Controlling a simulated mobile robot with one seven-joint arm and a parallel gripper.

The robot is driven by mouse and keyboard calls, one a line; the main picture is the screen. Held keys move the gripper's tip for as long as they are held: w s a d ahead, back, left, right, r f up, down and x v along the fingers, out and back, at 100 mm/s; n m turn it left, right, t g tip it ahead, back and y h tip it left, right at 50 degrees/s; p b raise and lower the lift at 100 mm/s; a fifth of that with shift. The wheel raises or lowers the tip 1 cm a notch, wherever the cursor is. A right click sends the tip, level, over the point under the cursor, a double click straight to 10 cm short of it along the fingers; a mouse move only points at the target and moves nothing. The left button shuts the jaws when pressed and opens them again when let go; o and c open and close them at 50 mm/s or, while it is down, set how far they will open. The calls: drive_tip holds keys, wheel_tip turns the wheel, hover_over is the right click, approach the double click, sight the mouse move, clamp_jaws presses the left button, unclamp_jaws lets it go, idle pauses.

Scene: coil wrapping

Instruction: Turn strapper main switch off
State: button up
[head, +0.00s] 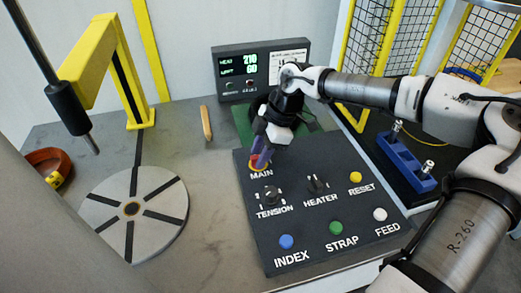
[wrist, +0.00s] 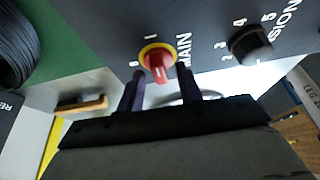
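The main switch is a red rotary knob on a yellow ring (wrist: 158,62), set on the dark control panel (head: 300,225) beside the label MAIN. In the wrist view the marks 0 and 1 show beside it, and the knob's narrow end points down the picture toward my gripper. My gripper (head: 260,160) is over the switch in the head view and hides most of it. In the wrist view my gripper (wrist: 160,95) has its two purple fingers apart, one on each side below the knob, with nothing between them. I cannot tell whether they touch the knob.
Close to the switch are the TENSION knob (head: 270,195), HEATER knob (head: 315,184) and RESET button (head: 356,177). INDEX (head: 286,242), STRAP (head: 336,228) and FEED (head: 380,214) buttons line the front. A display box (head: 262,70) stands behind. A round slotted turntable (head: 133,210) is at left.

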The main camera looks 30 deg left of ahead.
clamp_jaws()
drive_tip(key=shift+n, duration=0.4)
drive_tip(key=n, duration=0.2)
drive_tip(key=n+g+h, duration=0.1)
drive_tip(key=shift+a+n+h+b, duration=0.15)
drive_tip(key=shift+n+h+b, duration=0.15)
drive_tip(key=shift+n, duration=0.1)
drive_tip(key=n, duration=0.2)
drive_tip(key=n+h, duration=0.1)
drive_tip(key=n, duration=0.1)
drive_tip(key=shift+a+h, duration=0.15)
drive_tip(key=shift+h, duration=0.15)
drive_tip(key=n+h, duration=0.1)
drive_tip(key=n, duration=0.4)
drive_tip(key=shift+a+h, duration=0.1)
drive_tip(key=shift+h, duration=0.3)
drive_tip(key=n+t+h, duration=0.1)
drive_tip(key=n, duration=0.3)
drive_tip(key=shift+n+t+b, duration=0.3)
